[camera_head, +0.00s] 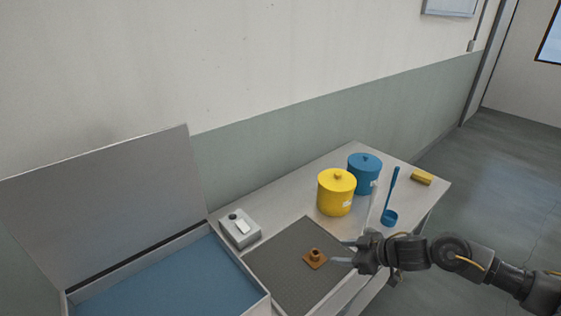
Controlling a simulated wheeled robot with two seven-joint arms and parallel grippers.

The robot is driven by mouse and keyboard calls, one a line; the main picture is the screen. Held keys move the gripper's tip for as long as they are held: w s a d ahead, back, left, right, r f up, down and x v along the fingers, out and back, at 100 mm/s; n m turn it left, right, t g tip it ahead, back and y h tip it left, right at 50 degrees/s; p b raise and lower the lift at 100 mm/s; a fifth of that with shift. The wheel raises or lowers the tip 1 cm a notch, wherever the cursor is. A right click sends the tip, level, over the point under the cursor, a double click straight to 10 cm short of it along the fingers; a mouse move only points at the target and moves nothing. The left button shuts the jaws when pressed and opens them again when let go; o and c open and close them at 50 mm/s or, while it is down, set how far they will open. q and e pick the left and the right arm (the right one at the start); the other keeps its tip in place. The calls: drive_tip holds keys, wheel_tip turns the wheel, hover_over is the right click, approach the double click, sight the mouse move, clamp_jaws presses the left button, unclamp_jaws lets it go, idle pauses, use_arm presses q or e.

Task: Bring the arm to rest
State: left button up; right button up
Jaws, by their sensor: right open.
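My right arm comes in from the lower right. Its gripper (343,252) is open, with its fingers pointing left over the right part of the dark grey mat (285,265). A small orange-brown part with a square base and a round top (314,257) is on the mat, just left of the fingertips. Nothing shows between the fingers, and the part appears apart from them. My left gripper is not in view.
An open tank (262,293) with blue liquid and a raised lid stands at the left. A wall stands behind.

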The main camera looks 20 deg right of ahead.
drive_tip(key=s+a+f+h, duration=0.1)
drive_tip(key=a, duration=0.1)
drive_tip(key=s+a+f+m+h, duration=0.1)
drive_tip(key=s+a+f, duration=0.1)
drive_tip(key=s+a+f+t, duration=0.1)
drive_tip(key=a, duration=0.1)
drive_tip(key=shift+s+a+f+m+h, duration=0.1)
drive_tip(key=shift+s+f+m+h, duration=0.1)
drive_tip(key=shift+f+m+h, duration=0.2)
drive_tip(key=s+a+f+m+g+h, duration=0.1)
drive_tip(key=s+a+f+m+g, duration=0.15)
drive_tip(key=s, duration=0.75)
drive_tip(key=s+a+f+m+g+h, duration=0.15)
drive_tip(key=s+a+g, duration=0.25)
drive_tip(key=s, duration=0.5)
wheel_tip(320, 180, down, 26)
drive_tip(key=s+g, duration=0.1)
drive_tip(key=g, duration=0.1)
drive_tip(key=s+d+f, duration=0.1)
drive_tip(key=s+f, duration=0.7)
drive_tip(key=s+d+f+b, duration=0.1)
drive_tip(key=s+d+f, duration=0.1)
drive_tip(key=s+f, duration=0.6)
drive_tip(key=shift+s+d+f+n+g, duration=0.25)
drive_tip(key=shift+s+f+n+g, duration=0.1)
drive_tip(key=shift+f+n, duration=0.1)
drive_tip(key=shift+h, duration=0.25)
